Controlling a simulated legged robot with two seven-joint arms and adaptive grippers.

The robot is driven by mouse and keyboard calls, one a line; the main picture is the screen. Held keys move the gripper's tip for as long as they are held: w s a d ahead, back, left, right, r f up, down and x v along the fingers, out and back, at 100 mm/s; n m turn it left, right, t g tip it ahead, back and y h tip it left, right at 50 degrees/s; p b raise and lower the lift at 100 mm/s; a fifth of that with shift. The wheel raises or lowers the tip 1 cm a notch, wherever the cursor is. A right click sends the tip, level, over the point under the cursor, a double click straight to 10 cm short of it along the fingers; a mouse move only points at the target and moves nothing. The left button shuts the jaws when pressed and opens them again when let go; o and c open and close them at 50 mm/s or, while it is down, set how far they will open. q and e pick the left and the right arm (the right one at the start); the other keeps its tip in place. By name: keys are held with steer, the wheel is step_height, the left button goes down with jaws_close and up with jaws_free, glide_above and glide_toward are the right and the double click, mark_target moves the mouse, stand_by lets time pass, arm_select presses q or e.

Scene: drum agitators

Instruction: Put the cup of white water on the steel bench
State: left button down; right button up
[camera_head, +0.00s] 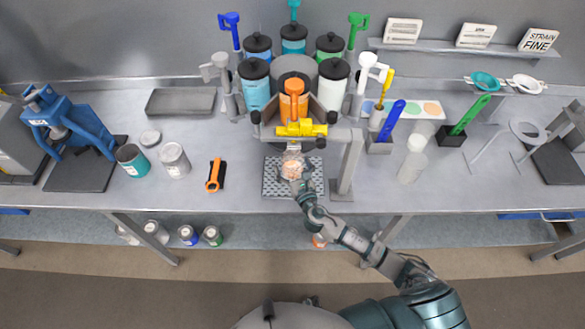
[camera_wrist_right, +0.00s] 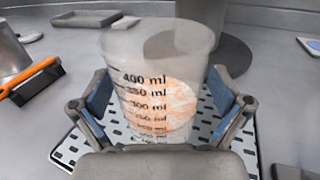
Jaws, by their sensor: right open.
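A translucent measuring cup (camera_head: 292,163) with black millilitre marks stands upright on the perforated tray (camera_head: 270,186) under the dispenser. In the right wrist view the cup (camera_wrist_right: 160,75) looks whitish with an orange patch low in it. My right gripper (camera_head: 292,176) reaches in from the front. Its open fingers (camera_wrist_right: 160,105) are on both sides of the cup, apparently with gaps. The cup's lower part is hidden by the gripper. The steel bench (camera_head: 240,160) runs across the head view. My left gripper is not in view.
The dispenser's yellow valve (camera_head: 300,129) hangs above the cup, and a grey post (camera_head: 347,165) stands right of the tray. An orange-handled tool (camera_head: 215,175) and a tin (camera_head: 174,160) are to the left. Clear cups (camera_head: 412,167) stand to the right. Bare bench lies between.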

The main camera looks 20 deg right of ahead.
steer(key=c, duration=1.3)
steer(key=shift+c, duration=0.8)
steer(key=shift+r, duration=0.15)
